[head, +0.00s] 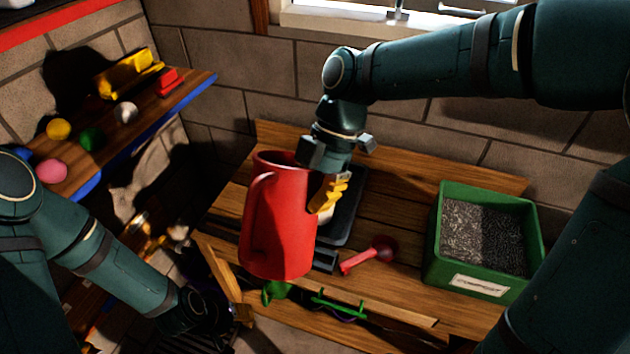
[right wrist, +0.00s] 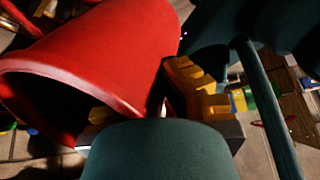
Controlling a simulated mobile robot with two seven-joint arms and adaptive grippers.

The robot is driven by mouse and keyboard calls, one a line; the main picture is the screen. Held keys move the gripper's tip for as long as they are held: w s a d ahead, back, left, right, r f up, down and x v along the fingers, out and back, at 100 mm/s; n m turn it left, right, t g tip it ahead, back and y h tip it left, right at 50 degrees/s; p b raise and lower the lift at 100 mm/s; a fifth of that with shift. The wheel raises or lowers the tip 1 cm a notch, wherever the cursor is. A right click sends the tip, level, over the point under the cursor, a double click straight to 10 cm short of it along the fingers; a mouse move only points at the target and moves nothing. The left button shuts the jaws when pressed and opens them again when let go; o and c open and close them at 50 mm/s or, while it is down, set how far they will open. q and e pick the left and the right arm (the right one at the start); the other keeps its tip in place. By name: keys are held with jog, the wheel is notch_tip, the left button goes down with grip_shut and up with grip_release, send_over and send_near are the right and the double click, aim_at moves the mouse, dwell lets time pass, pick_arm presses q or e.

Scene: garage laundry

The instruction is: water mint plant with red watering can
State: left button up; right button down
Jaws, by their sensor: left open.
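The red watering can (head: 277,225) is upright over the wooden bench, with its handle on the left. My right gripper (head: 328,190) reaches down at its upper right side, with yellow fingers against the can. In the right wrist view the can (right wrist: 95,60) shows its dark open mouth, and its wall passes between the fingers of my right gripper (right wrist: 150,100). The can's contact with the bench is unclear. My left gripper (head: 222,318) is low at the left, open, dark and partly hidden, apart from the can. I cannot make out a mint plant.
A green compost box (head: 480,245) stands on the right of the bench (head: 400,185). A red scoop-like tool (head: 368,256) and a green-handled tool (head: 338,304) lie near the front. A shelf (head: 150,115) with several balls is at the left wall. A dark tray (head: 346,215) is behind the can.

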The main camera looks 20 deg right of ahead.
jog(key=shift+r, duration=0.2)
dwell(0.4)
jog(key=shift+w+d+r+g+y+p, duration=0.1)
jog(key=shift+w+r+g+y+p, duration=0.1)
jog(key=shift+r+p, duration=0.3)
jog(key=shift+w+d+r+g+y+p, duration=0.1)
jog(key=shift+r+g+p, duration=0.15)
jog(key=shift+p, duration=0.4)
jog(key=shift+r, duration=0.1)
jog(key=shift+w+d+r+g+y+p, duration=0.1)
jog(key=shift+w+r+g+y+p, duration=0.15)
jog(key=shift+r+p, duration=0.65)
jog(key=shift+p, duration=0.2)
dwell(1.1)
jog(key=shift+w+d+r+g+y+p, duration=0.15)
jog(key=shift+w+r+g+y+p, duration=0.1)
jog(key=shift+r+p, duration=0.2)
jog(key=shift+w+d+r+g+y+p, duration=0.15)
jog(key=shift+r+g+p, duration=0.1)
jog(key=shift+r+p, duration=0.15)
dwell(0.9)
